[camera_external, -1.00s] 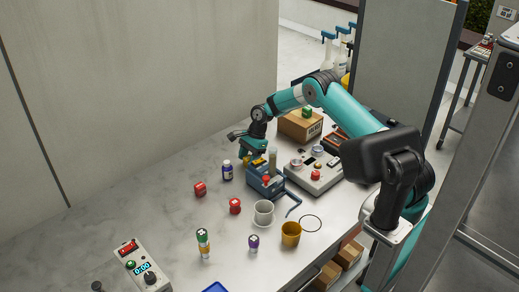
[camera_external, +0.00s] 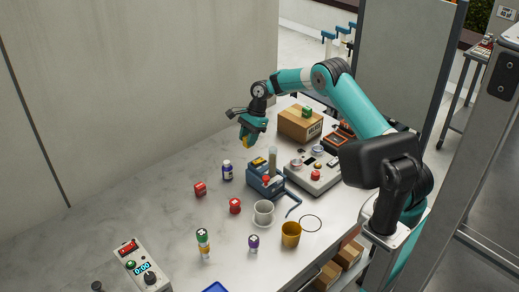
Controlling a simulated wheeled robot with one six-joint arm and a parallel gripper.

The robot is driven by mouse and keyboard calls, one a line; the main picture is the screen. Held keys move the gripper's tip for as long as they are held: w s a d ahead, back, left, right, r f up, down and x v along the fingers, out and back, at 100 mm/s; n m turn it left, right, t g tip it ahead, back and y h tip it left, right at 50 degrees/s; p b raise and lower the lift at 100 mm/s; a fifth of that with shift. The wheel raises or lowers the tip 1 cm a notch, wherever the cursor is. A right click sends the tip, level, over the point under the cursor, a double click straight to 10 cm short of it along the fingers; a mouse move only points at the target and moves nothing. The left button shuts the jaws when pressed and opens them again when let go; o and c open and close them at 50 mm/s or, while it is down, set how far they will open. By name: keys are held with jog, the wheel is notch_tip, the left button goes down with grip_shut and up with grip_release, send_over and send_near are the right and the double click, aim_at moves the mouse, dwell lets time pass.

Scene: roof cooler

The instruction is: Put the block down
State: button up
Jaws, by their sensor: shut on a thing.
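My gripper (camera_external: 247,138) is shut on a small yellow block (camera_external: 246,143), of which only the lower part shows below the fingers. Gripper and block are in the air above the far part of the grey table (camera_external: 150,210), behind the blue rack in the picture. The rest of the block is hidden by the fingers.
A blue rack (camera_external: 262,186) with a tube stands below the gripper. A cardboard box (camera_external: 299,125) and a control box (camera_external: 318,174) stand right. The table's left is largely clear.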

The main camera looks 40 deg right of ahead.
notch_tip(320, 180, up, 10)
jog(key=r+p, duration=0.1)
jog(key=p, duration=0.1)
notch_tip(320, 180, up, 8)
jog(key=m+t+h, duration=0.4)
jog(key=m, duration=1.4)
send_over(292, 112)
jog(key=s, duration=0.2)
jog(key=f+p, duration=0.1)
jog(key=f, duration=0.5)
jog(key=f+p, duration=0.1)
jog(key=f, duration=0.6)
jog(key=f+p, duration=0.1)
jog(key=f, duration=0.5)
jog(key=shift+w+f, duration=0.25)
jog(key=shift+f, duration=0.05)
jog(key=shift+f, duration=0.15)
jog(key=o, duration=0.9)
